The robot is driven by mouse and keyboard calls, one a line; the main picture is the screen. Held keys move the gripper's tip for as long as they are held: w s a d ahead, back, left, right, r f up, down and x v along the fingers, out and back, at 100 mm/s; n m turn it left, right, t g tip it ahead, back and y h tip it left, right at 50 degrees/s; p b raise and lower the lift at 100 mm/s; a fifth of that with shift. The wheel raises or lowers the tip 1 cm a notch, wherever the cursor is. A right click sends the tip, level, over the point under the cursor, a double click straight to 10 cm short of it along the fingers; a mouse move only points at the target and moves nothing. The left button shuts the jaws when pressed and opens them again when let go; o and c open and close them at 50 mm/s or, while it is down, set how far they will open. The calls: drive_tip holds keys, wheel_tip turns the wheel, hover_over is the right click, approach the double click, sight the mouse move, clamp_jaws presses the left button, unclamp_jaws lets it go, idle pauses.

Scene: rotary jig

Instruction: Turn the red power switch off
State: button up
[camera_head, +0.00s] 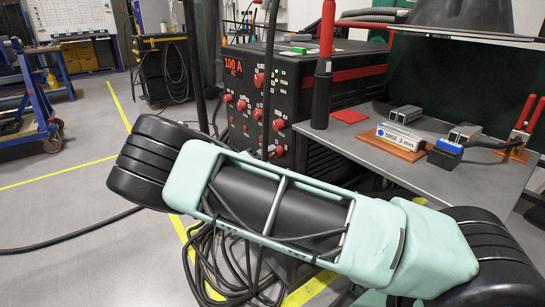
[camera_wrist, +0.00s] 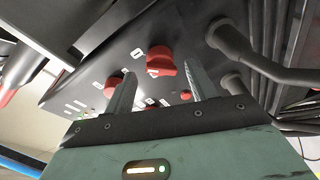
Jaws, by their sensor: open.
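The black power unit (camera_head: 300,75) has a lit red "100 A" display (camera_head: 233,66) and several red knobs on its front panel. In the wrist view, a large red rotary switch (camera_wrist: 160,60) on the dark panel shows between the fingers of my gripper (camera_wrist: 161,72). The fingers are apart and empty, and contact with the switch cannot be told. A second red knob (camera_wrist: 112,86) shows beside the left finger, and a smaller red one (camera_wrist: 185,95) lies lower right. In the head view my arm hides my gripper and part of the lower panel.
Thick dark cables with round plugs (camera_wrist: 228,38) run close to the right finger. Coiled black cables (camera_head: 225,270) lie on the floor.

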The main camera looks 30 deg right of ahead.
sight(273, 155)
drive_tip(key=shift+x, duration=1.6)
drive_tip(key=c, duration=0.9)
